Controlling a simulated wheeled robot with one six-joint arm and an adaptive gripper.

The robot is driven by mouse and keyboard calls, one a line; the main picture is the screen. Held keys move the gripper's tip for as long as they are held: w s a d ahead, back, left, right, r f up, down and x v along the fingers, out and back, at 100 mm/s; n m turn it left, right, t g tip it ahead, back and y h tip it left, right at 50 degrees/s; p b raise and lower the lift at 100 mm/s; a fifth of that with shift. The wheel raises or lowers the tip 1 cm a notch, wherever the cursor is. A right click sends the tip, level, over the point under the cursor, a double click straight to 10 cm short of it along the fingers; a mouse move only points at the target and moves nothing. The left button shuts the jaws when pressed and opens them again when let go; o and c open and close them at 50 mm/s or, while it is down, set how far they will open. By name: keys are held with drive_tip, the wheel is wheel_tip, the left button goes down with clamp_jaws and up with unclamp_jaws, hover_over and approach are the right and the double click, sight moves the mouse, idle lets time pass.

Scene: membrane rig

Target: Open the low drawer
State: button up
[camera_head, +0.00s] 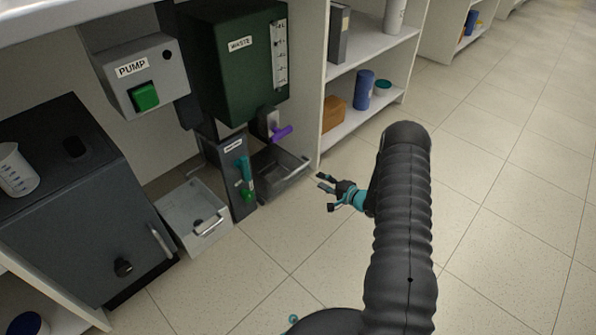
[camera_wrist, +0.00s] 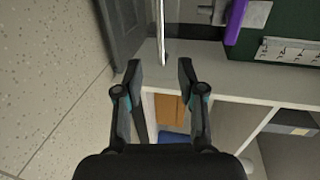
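Two low drawer-like trays stand near the floor. A dark see-through tray (camera_head: 283,177) sits below the green waste tank, with a pale bar along its front edge. A light grey tray (camera_head: 190,212) with a small handle (camera_head: 208,222) sits to its left. My gripper (camera_head: 325,190) is open and empty, to the right of the dark tray and apart from it. In the wrist view, the open fingers (camera_wrist: 159,67) point toward a pale upright bar (camera_wrist: 162,35), which appears beyond and between the fingertips. Contact does not show.
A purple lever (camera_head: 281,132) hangs below the waste tank (camera_head: 236,60). The pump box (camera_head: 140,70) and a dark cabinet (camera_head: 80,210) are left. Shelves (camera_head: 365,122) stand behind; the tiled floor is clear.

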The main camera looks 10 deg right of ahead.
sight(299, 170)
drive_tip(key=b+x, duration=0.1)
drive_tip(key=x, duration=1.2)
clamp_jaws()
